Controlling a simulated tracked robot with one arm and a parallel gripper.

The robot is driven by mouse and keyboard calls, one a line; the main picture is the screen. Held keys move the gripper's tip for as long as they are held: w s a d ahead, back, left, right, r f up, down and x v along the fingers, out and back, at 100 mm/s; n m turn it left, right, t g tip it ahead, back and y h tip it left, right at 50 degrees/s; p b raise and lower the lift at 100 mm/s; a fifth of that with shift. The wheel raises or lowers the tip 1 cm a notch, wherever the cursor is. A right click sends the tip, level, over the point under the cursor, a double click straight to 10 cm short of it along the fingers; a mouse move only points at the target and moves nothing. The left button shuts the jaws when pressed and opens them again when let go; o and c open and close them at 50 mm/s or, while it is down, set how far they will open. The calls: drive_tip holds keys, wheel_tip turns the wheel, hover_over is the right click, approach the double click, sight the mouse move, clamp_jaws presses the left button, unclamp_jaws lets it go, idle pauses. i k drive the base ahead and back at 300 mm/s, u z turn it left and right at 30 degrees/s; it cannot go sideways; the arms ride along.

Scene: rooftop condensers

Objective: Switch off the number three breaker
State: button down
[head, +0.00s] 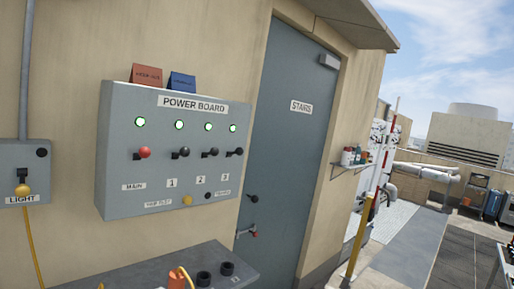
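The grey power board (115,110) hangs on the beige wall at left centre, labelled "POWER BOARD". Its number three breaker lever (238,152), black-knobbed, is at the right end of the row, above the label "3". The green lamp (233,128) above it is lit. Breaker two (213,152) and breaker one (184,152) have black knobs, and the main breaker (144,153) has a red one. The lamps above these are also lit green. The levers look alike in position, but they are small. My gripper is not in view.
A grey bench (190,258) with black cylindrical items and an orange item stands below the board. A light switch box (22,170) is at far left. A grey "STAIRS" door (290,140) is closed at right. Open roof walkway (400,255) lies beyond.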

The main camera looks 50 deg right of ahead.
sight(239, 151)
drive_tip(key=k, duration=1)
drive_tip(key=z, duration=0.5)
drive_tip(key=i, duration=2.3)
drive_tip(key=u, duration=0.35)
